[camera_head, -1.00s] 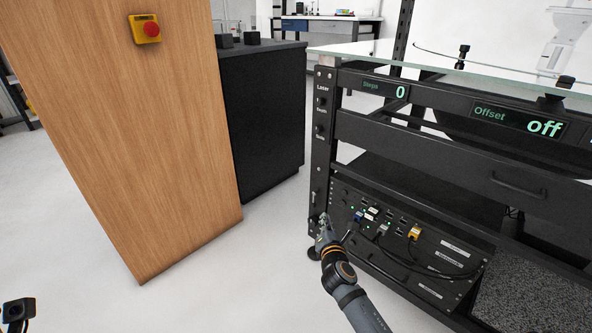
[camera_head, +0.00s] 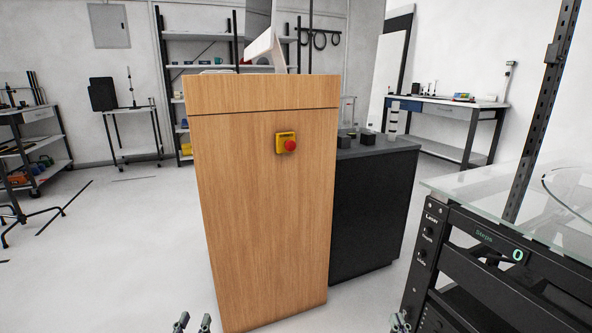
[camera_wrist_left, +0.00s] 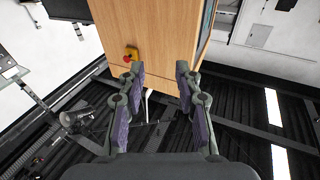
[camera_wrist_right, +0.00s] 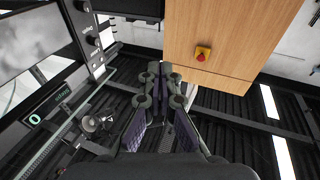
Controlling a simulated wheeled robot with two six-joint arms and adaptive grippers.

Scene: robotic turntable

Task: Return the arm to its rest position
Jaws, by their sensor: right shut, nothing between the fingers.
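My left gripper (camera_head: 192,324) shows only its two fingertips at the bottom edge of the head view, in front of the wooden cabinet. In the left wrist view its fingers (camera_wrist_left: 160,70) stand apart with nothing between them. My right gripper (camera_head: 400,323) shows only its tip at the bottom edge of the head view, beside the left post of the black rack (camera_head: 425,255). In the right wrist view its fingers (camera_wrist_right: 163,74) are together and hold nothing. Most of both arms is out of the head view.
The wooden cabinet (camera_head: 262,215) stands in the middle with a red emergency button (camera_head: 290,146). A dark cabinet (camera_head: 372,215) is right of it. The rack has a glass top (camera_head: 490,195) and a display reading 0 (camera_head: 517,255).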

